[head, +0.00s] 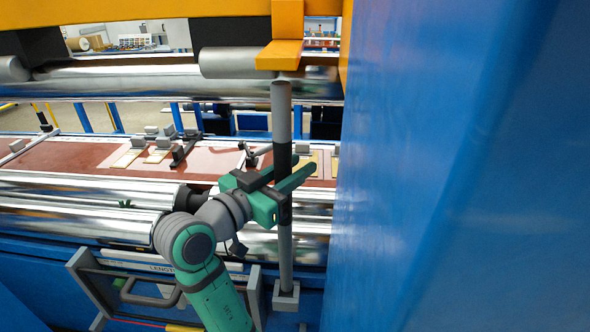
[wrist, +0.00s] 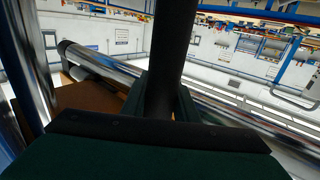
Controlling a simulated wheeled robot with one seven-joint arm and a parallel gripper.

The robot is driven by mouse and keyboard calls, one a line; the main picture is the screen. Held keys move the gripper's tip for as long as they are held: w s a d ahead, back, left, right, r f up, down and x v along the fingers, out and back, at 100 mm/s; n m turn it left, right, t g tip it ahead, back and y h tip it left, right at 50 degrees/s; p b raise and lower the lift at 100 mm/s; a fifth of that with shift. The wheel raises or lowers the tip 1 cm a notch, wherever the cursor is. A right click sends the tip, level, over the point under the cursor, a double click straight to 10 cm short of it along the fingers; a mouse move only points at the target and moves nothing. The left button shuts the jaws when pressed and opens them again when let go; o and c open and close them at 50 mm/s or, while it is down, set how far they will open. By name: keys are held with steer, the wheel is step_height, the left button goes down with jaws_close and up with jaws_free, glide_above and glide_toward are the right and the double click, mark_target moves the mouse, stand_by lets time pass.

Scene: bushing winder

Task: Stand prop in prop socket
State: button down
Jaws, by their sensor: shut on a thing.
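The prop (head: 282,122) is a tall grey pole with a black band at its middle, standing close to upright in the head view. My gripper (head: 290,185) is shut on the prop at the lower part of the black band. The prop's dark shaft (wrist: 172,50) also shows in the wrist view between my fingers. The prop's lower end meets the small grey prop socket (head: 286,295) at the front of the machine; I cannot tell how deep it sits. The prop's top is just under the yellow bracket (head: 280,54).
A large blue panel (head: 430,170) stands close on the right. Shiny rollers (head: 80,222) run across behind and left of my arm. A grey handled frame (head: 150,292) is left of the socket. A brown table (head: 70,157) with small parts lies behind the rollers.

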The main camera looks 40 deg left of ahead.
steer(key=shift+s+f, duration=0.1)
steer(key=shift+f, duration=2)
steer(key=c, duration=1.3)
jaws_free()
steer(key=shift+d, duration=0.1)
steer(key=s+a, duration=0.1)
steer(key=s, duration=1)
